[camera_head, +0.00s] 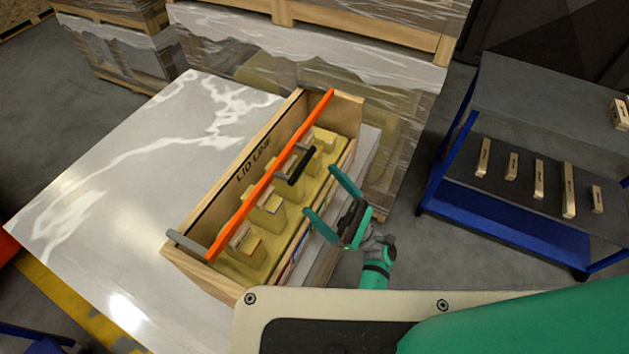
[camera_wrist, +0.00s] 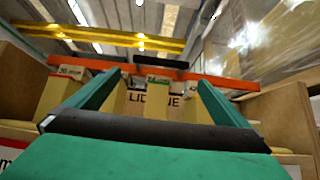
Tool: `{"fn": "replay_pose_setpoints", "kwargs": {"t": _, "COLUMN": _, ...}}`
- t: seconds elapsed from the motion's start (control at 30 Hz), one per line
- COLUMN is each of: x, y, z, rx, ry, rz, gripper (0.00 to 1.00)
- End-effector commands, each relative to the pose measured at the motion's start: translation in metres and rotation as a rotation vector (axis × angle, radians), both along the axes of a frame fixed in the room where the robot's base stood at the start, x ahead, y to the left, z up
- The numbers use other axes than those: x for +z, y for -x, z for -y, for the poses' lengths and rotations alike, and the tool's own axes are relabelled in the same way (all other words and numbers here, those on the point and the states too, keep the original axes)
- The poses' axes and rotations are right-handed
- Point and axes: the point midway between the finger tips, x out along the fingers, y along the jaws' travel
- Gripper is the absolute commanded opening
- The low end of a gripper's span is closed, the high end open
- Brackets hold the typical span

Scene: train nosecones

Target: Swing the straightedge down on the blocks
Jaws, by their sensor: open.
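The orange straightedge (camera_head: 250,204) runs lengthwise over the open wooden crate, from the near left end to the far right end. A black handle (camera_head: 301,166) sits near its middle. Several yellowish blocks (camera_head: 266,206) stand in a row in the crate, partly hidden by the bar. I cannot tell whether the bar touches their tops. My gripper (camera_head: 320,190) is open and empty at the crate's right long side, fingers pointing toward the handle.
The crate (camera_head: 183,262) has "LID LINE" on its inner wall and stands on a shiny pale table (camera_head: 110,170). A grey bracket (camera_head: 187,242) is at its near left end. A blue-framed cart (camera_head: 505,215) with several small blocks stands right. Wrapped pallets (camera_head: 330,50) stand behind.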

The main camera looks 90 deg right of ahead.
Motion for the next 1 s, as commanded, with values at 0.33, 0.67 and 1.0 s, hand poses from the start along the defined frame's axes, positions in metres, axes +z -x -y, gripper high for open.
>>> {"fn": "replay_pose_setpoints", "kwargs": {"t": 0.33, "x": -0.027, "y": 0.023, "z": -0.011, "rx": 0.001, "ry": 0.0, "rz": -0.001, "gripper": 1.0}}
{"fn": "replay_pose_setpoints", "kwargs": {"t": 0.67, "x": -0.028, "y": 0.024, "z": -0.011, "rx": 0.001, "ry": 0.0, "rz": -0.001, "gripper": 1.0}}
{"fn": "replay_pose_setpoints", "kwargs": {"t": 1.0, "x": -0.028, "y": 0.024, "z": -0.011, "rx": 0.001, "ry": 0.0, "rz": -0.001, "gripper": 1.0}}
